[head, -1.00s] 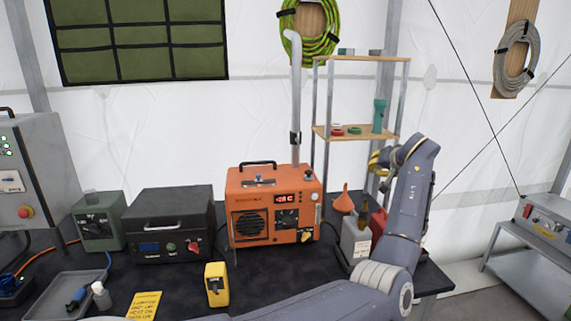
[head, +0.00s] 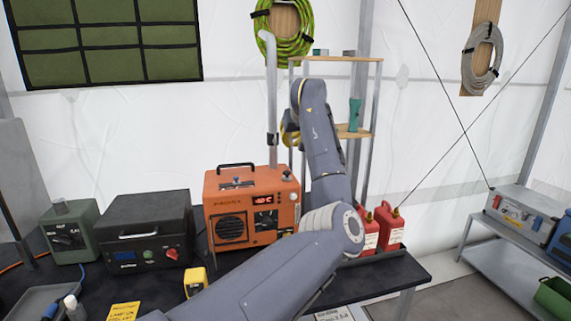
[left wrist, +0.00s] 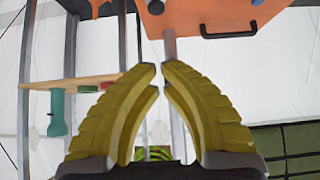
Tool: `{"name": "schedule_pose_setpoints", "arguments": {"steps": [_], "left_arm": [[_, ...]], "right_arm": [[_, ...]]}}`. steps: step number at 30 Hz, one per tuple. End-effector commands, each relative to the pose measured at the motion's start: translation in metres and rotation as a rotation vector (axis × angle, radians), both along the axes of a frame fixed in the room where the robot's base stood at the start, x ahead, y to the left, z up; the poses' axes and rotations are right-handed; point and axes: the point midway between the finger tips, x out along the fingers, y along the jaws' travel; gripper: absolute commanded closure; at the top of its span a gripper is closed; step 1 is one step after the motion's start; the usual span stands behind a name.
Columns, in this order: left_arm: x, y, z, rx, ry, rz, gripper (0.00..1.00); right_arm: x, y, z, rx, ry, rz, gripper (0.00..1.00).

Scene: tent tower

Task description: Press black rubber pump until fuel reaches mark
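The orange heater (head: 226,193) stands on the dark table in the head view, with a red digital display on its front. My left gripper (head: 288,134) is above its right end, partly hidden behind my own forearm. In the left wrist view the picture is upside down, and the heater (left wrist: 200,14) shows along the top edge. A black rounded part (left wrist: 156,6) on it may be the rubber pump. The yellow fingers (left wrist: 159,70) point towards it, tips nearly together with a narrow empty gap, touching nothing. No fuel level or mark can be made out. My right gripper is out of view.
A grey pipe (head: 271,90) rises behind the heater, near a wooden shelf rack (head: 365,60). Red fuel cans (head: 390,227) stand to the right. A black box (head: 148,228) and a yellow meter (head: 195,282) stand to the left and front.

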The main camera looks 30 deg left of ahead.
Motion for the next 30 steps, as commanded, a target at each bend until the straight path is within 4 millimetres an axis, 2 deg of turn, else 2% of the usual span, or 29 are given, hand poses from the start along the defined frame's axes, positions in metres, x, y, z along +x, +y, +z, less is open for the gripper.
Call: {"name": "schedule_pose_setpoints", "arguments": {"steps": [8, 23, 30], "left_arm": [[0.009, 0.01, -0.014, 0.001, 0.003, 0.001, 1.0], [0.049, 0.054, -0.074, 0.001, 0.004, 0.001, 1.0], [0.049, 0.051, -0.1, 0.002, 0.001, 0.001, 1.0]], "right_arm": [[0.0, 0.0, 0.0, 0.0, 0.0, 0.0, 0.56], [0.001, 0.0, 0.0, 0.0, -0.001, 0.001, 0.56], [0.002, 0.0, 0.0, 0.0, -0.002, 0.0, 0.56]]}}
